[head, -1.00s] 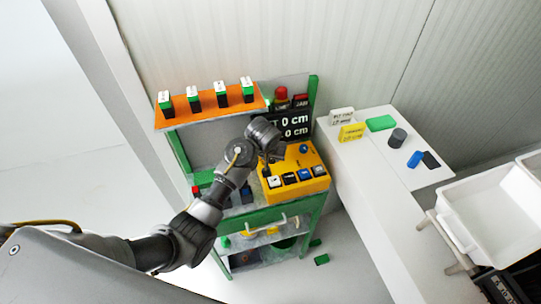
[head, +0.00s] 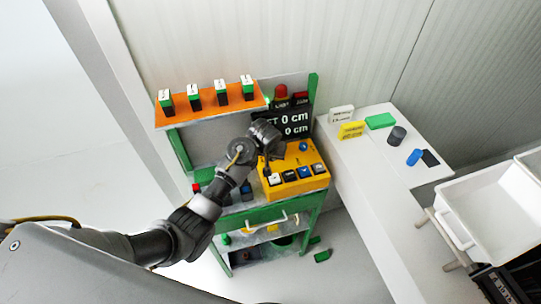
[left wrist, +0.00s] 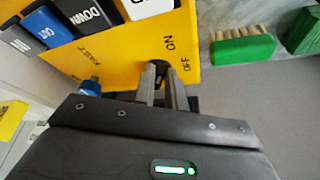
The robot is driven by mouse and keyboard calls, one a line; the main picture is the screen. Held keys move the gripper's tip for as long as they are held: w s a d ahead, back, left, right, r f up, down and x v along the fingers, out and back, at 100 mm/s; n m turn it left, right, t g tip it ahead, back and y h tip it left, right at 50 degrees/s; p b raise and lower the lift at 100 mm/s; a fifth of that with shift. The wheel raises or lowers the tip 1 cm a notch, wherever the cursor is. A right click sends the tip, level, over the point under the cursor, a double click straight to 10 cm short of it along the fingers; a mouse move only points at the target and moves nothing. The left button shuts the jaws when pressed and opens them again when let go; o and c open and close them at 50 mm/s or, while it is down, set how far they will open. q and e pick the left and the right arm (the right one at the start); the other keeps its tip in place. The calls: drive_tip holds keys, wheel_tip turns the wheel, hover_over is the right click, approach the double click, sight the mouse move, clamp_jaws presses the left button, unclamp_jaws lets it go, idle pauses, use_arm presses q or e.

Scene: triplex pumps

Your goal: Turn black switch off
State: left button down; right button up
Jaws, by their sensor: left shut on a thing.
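The yellow control box (head: 313,160) stands on the green-framed cart, with a row of square buttons along its front. My left gripper (head: 266,168) is over the box's left end in the head view, where the wrist hides much of that end. In the left wrist view, the two fingers of the left gripper (left wrist: 163,86) are closed around the black switch (left wrist: 160,67). The switch is mostly hidden between them. The ON label (left wrist: 169,43) and OFF label (left wrist: 187,63) are printed beside it. The switch's exact angle cannot be told. My right gripper is not in view.
A dark display (head: 290,122) and red beacon (head: 281,91) stand behind the box. A blue knob (left wrist: 90,86) is near the fingers. A green brush (left wrist: 243,47) lies beside the box. A white counter (head: 362,177) with small items is at right.

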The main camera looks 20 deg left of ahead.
use_arm(q)
drive_tip(key=m+h, duration=0.1)
drive_tip(key=m, duration=0.2)
drive_tip(key=a+m+h, duration=0.1)
drive_tip(key=m, duration=0.1)
drive_tip(key=shift+w+m+g, duration=0.15)
drive_tip(key=shift+m+g, duration=0.15)
drive_tip(key=shift+m, duration=0.1)
drive_tip(key=m, duration=0.1)
drive_tip(key=m+h, duration=0.1)
drive_tip(key=shift+w+a+m, duration=0.15)
drive_tip(key=shift+a+m, duration=0.1)
drive_tip(key=shift+m, duration=0.05)
drive_tip(key=shift+w+a+m+g+h, duration=0.15)
drive_tip(key=shift+m+g+h, duration=0.2)
drive_tip(key=shift+m, duration=0.5)
drive_tip(key=shift+w+a+m+g+h, duration=0.15)
drive_tip(key=shift+m+g, duration=0.3)
drive_tip(key=shift+m, duration=0.4)
drive_tip(key=c, duration=1.4)
unclamp_jaws()
drive_tip(key=shift+c, duration=0.2)
